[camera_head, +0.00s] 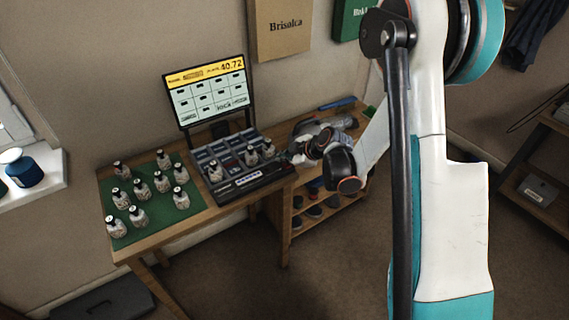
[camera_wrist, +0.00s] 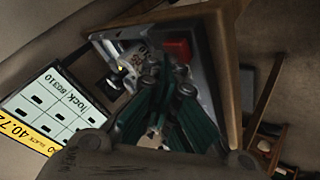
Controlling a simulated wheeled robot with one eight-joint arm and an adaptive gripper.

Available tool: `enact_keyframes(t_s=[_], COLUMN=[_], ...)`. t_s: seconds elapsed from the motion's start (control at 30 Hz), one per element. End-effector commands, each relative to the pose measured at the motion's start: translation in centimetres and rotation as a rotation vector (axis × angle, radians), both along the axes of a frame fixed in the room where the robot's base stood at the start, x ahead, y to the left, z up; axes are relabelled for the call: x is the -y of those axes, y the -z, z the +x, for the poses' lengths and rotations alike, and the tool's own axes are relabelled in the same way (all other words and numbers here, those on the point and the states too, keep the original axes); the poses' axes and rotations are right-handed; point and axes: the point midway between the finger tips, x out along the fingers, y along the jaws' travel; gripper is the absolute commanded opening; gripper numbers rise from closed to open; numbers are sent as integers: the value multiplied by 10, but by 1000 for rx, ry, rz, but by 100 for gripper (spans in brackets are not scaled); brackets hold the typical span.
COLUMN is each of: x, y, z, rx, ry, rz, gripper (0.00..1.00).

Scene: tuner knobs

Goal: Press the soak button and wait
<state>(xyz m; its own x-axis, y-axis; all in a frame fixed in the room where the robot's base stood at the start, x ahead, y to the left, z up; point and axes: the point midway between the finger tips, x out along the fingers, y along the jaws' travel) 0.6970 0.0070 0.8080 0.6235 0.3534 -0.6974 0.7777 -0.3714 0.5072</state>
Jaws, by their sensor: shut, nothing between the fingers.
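A red button (camera_wrist: 177,50) shows in the wrist view near the corner of a grey device, just beyond my fingertips. I cannot read a label that names it the soak button. My gripper (camera_wrist: 168,87) is shut and empty, its dark green fingers over the device. In the head view my gripper (camera_head: 287,156) is at the right end of the black compartment tray (camera_head: 238,190), small and partly hidden by my wrist. I cannot tell whether the fingertips touch anything. A screen (camera_head: 210,92) behind the tray reads 40.72 on a yellow band.
A green mat (camera_head: 150,225) with several small bottles lies on the left of the wooden table (camera_head: 205,215). A few bottles stand in the tray, close to my gripper. A blue object (camera_head: 338,104) lies at the table's back right. Shelves (camera_head: 320,205) are below.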

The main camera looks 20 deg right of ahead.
Motion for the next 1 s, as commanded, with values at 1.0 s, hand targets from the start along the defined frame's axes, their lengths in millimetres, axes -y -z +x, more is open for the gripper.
enact_keyframes(t_s=[1.0], x=[0], y=[-8], z=[0], rx=[0], ry=[1], rz=[-1], gripper=[0])
